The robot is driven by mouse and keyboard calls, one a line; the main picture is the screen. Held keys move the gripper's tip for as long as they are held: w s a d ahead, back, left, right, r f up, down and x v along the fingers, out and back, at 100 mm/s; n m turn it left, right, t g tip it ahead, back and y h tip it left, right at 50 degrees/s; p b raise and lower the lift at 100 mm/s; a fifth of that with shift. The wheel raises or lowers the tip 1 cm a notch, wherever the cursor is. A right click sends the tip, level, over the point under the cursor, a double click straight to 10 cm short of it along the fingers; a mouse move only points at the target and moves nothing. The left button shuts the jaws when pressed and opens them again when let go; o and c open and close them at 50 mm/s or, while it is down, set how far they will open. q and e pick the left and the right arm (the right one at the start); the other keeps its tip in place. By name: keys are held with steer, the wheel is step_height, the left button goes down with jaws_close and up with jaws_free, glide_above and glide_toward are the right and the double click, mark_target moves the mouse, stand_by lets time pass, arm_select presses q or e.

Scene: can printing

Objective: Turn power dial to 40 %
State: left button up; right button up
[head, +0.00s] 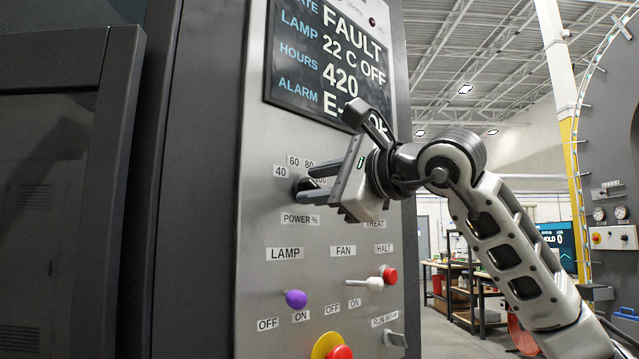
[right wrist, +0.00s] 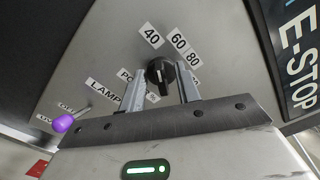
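The power dial (right wrist: 160,71) is a round black knob on the grey panel, with labels 40 (right wrist: 151,36), 60 (right wrist: 178,41) and 80 (right wrist: 193,58) around its upper side. It has a small white mark; I cannot tell exactly which value it points to. My right gripper (right wrist: 162,72) is open, with one finger on each side of the dial; I cannot tell whether they touch it. In the head view, the right gripper (head: 305,188) reaches the panel at the dial, above the POWER % label (head: 300,220), and hides most of it. My left gripper is not in view.
Below are the purple-tipped lamp switch (head: 295,299), the fan switch (head: 374,282), a red halt button (head: 390,275) and a red emergency-type button (head: 338,352) on yellow. A display (head: 325,60) reading FAULT is above. A dark cabinet door (head: 60,190) stands left.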

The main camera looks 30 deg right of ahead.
steer(key=shift+s, duration=0.2)
arm_select(q)
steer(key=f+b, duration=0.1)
steer(key=b, duration=0.1)
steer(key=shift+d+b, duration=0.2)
steer(key=shift+b, duration=0.2)
arm_select(e)
steer(key=v, duration=1.5)
steer(key=shift+s+d, duration=0.25)
steer(key=shift+s, duration=0.05)
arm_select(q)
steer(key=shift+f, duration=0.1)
